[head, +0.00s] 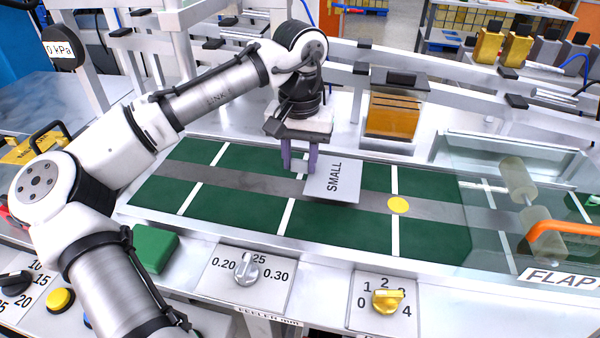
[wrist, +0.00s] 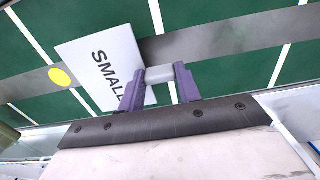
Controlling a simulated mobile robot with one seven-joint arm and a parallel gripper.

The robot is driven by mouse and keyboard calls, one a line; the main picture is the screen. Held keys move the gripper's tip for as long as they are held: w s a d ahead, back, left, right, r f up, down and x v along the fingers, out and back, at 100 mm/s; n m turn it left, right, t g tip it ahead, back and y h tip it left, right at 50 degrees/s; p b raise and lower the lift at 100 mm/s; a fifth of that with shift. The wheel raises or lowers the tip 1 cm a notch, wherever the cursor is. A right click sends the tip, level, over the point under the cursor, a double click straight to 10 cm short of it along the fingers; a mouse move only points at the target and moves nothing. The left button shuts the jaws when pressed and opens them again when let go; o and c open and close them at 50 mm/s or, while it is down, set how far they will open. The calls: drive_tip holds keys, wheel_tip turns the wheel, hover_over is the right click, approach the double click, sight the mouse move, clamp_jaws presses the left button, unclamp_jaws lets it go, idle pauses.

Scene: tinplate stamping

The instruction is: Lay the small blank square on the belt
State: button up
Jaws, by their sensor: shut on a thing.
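The small blank (head: 345,187) is a thin grey-white square marked SMALL, over the green belt (head: 250,210) with its white cross lines and grey centre strip. My gripper (head: 300,168) is shut on the blank's left edge. In the wrist view the blank (wrist: 97,62) extends out from the purple fingers (wrist: 160,85), which hide part of its edge. The blank looks roughly level and close to the belt; I cannot tell whether it touches it. A yellow disc (head: 398,205) lies on the grey strip to its right and shows in the wrist view (wrist: 60,77).
A clear flap with an orange handle (head: 562,230) stands over the belt's right end. An amber box (head: 393,115) stands behind the belt. A silver knob (head: 246,268) and a yellow knob (head: 387,300) are on the front panel. The belt's left part is clear.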

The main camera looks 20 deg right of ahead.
sight(300, 172)
drive_tip(key=shift+f, duration=2.1)
drive_tip(key=shift+f, duration=0.15)
drive_tip(key=o, duration=0.9)
drive_tip(key=shift+o, duration=0.2)
wheel_tip(300, 172, up, 12)
drive_tip(key=shift+r, duration=0.15)
